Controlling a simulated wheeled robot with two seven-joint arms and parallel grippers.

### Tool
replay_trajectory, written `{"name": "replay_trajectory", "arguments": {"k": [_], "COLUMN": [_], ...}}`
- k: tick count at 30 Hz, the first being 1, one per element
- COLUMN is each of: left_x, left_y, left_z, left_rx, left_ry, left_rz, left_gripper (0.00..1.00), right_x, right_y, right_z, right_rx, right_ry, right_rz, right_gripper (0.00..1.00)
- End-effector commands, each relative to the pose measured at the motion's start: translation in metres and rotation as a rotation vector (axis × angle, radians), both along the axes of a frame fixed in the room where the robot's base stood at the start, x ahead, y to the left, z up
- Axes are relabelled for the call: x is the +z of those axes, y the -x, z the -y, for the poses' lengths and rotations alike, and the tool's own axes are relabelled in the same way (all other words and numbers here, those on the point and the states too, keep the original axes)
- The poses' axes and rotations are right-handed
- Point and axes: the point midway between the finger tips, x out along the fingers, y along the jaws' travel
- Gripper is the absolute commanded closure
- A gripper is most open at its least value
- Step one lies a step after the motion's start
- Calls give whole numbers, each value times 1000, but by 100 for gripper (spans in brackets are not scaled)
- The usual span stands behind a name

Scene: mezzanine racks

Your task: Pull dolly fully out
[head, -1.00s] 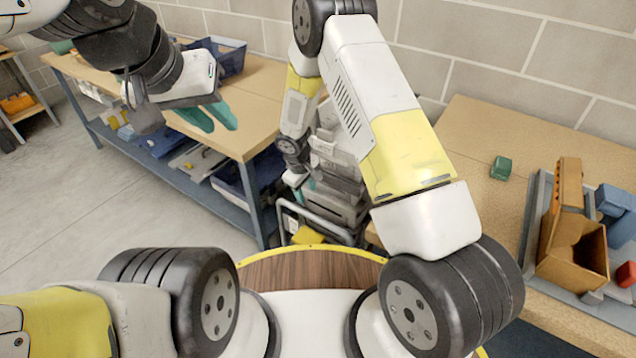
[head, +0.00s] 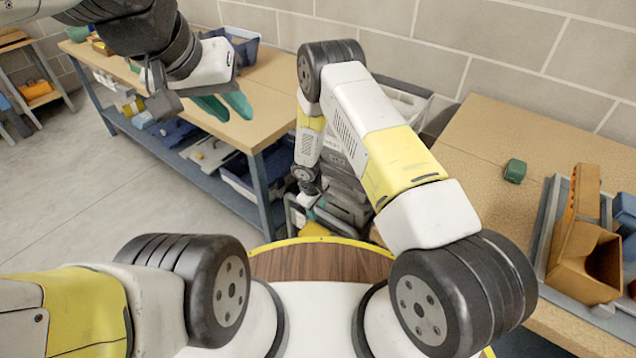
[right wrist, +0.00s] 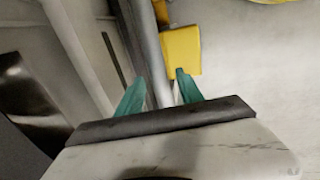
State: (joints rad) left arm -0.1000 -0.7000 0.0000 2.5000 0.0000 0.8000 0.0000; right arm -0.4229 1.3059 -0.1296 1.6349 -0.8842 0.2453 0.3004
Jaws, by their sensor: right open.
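The dolly (head: 345,190) is a grey wheeled load standing in the gap between two benches, partly hidden behind my right arm. Its grey tube handle (right wrist: 147,45) runs between the teal fingers of my right gripper (right wrist: 155,90) in the right wrist view. Those fingers are open, one on each side of the tube; I cannot tell whether either touches it. In the head view my right gripper (head: 312,208) is small, low by the dolly's near side. My left gripper (head: 232,106) is open and empty, above the left bench's front edge, away from the dolly.
The left bench (head: 270,110) has a loaded lower shelf and a blue bin (head: 235,45) on top. The right bench (head: 480,160) holds a green block (head: 515,171) and a tray with an orange-brown bin (head: 585,260). Floor is clear at left. A yellow block (right wrist: 181,50) is beside the tube.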

Motion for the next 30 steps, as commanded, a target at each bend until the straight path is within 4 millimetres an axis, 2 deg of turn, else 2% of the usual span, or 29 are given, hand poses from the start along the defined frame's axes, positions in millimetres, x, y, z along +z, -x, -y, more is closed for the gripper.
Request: {"name": "replay_trajectory", "arguments": {"k": [5,12,30], "left_x": [0,0,0], "left_y": [0,0,0], "left_z": [0,0,0], "left_rx": [0,0,0], "left_ry": [0,0,0], "left_rz": [0,0,0], "left_gripper": [74,74,74], "right_x": [0,0,0], "right_y": [0,0,0], "right_z": [0,0,0], "right_rx": [0,-1,-1], "right_ry": [0,1,1], "right_rz": [0,0,0], "right_gripper": [56,100,100]}}
